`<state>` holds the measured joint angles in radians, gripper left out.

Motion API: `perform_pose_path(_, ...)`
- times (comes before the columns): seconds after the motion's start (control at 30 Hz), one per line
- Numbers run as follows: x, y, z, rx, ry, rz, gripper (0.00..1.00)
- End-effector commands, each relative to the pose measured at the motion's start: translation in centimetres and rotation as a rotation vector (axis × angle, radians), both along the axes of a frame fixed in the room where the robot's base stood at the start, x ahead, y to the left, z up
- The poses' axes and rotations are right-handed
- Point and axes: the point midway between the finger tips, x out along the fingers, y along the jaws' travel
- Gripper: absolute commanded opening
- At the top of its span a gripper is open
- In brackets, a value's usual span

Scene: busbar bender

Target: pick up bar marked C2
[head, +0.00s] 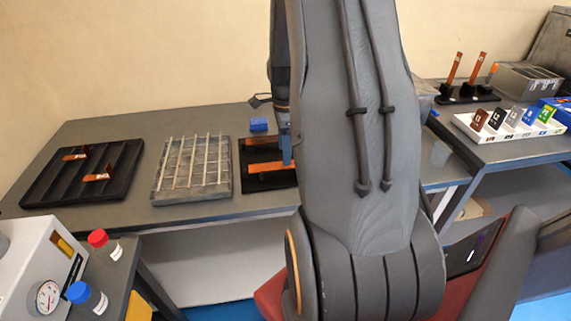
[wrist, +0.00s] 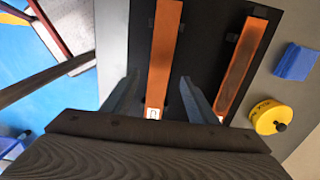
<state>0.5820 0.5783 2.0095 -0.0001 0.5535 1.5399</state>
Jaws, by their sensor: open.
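Two copper bars lie on a black plate (wrist: 205,20) in the wrist view. The left bar (wrist: 164,50) has a small white label (wrist: 153,113) at its near end; its mark is too small to read. The right bar (wrist: 243,65) is darker in its middle. My gripper (wrist: 160,82) is open, with one finger on each side of the left bar and a gap on both sides. In the head view, my gripper (head: 287,150) is over the black plate (head: 262,182), and my arm hides part of it. Copper bars (head: 264,168) show there.
A dark slotted tray (head: 50,185) holds short copper pieces at the left. A grey slatted rack (head: 165,180) stands beside the plate. A blue block (wrist: 296,62) and yellow round object (wrist: 268,117) lie right of the plate. A white bin tray (head: 505,135) sits on the right table.

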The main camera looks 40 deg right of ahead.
Motion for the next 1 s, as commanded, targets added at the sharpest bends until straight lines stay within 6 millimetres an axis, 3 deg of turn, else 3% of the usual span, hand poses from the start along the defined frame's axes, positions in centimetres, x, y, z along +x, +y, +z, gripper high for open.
perform_pose_path(0.3,-0.3,-0.1,-3.3,0.001,0.002,0.001,0.53)
perform_pose_path(0.6,-0.2,-0.1,-3.7,0.000,0.000,0.001,0.53)
perform_pose_path(0.9,-0.2,-0.1,-3.6,0.000,0.000,0.002,0.04)
perform_pose_path(1.0,-0.2,-0.1,-3.6,-0.001,-0.001,0.001,0.00)
